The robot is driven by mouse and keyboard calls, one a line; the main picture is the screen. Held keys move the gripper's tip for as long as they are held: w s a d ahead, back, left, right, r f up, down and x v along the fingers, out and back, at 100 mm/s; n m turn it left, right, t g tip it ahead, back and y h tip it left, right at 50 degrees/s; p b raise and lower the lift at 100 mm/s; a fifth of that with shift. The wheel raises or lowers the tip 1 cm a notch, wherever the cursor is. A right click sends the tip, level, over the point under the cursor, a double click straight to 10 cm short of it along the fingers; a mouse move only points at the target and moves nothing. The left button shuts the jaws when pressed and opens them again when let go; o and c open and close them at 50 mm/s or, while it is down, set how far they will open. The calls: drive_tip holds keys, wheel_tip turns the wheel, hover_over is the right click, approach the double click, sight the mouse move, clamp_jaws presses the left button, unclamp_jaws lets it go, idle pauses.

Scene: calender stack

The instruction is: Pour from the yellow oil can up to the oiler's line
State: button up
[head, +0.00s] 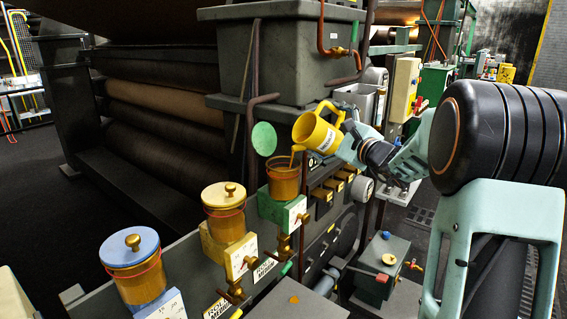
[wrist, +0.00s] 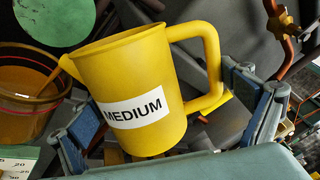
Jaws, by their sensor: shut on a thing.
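The yellow oil can (head: 317,133), labelled MEDIUM, is held in my gripper (head: 346,146), tilted with its spout down to the left. In the wrist view the can (wrist: 128,72) sits between my two fingers (wrist: 168,122). The oiler (head: 284,180) is a clear cup of brown oil on a green block, with its round green lid (head: 264,139) raised open. A thin brown stream runs from the spout into the cup, also visible in the wrist view (wrist: 24,118). A reddish line rings the cup; I cannot tell exactly how the oil level sits against it.
Two other oilers stand nearer at the left, one with a cream lid (head: 223,194) and one with a blue lid (head: 129,246), both closed. A grey tank (head: 276,50) and pipes rise behind the can. A small grey box (head: 381,268) with coloured knobs stands below right.

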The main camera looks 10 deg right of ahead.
sight(342, 137)
drive_tip(key=shift+a+r+n, duration=0.25)
drive_tip(key=shift+r+n, duration=0.25)
idle(0.8)
drive_tip(key=f+m, duration=0.1)
drive_tip(key=d+f+m+b, duration=0.1)
drive_tip(key=m, duration=0.1)
drive_tip(key=d+f+m, duration=0.1)
drive_tip(key=f, duration=0.1)
drive_tip(key=shift+w+f+m, duration=0.1)
drive_tip(key=shift+w+m, duration=0.2)
drive_tip(key=shift+w+d+f+m+p, duration=0.85)
drive_tip(key=shift+d+f+m, duration=1.5)
drive_tip(key=shift+f+m, duration=1)
drive_tip(key=shift+m, duration=0.35)
wheel_tip(342, 137, up, 6)
drive_tip(key=p, duration=0.2)
drive_tip(key=shift+r+p, duration=0.2)
drive_tip(key=shift+p, duration=0.2)
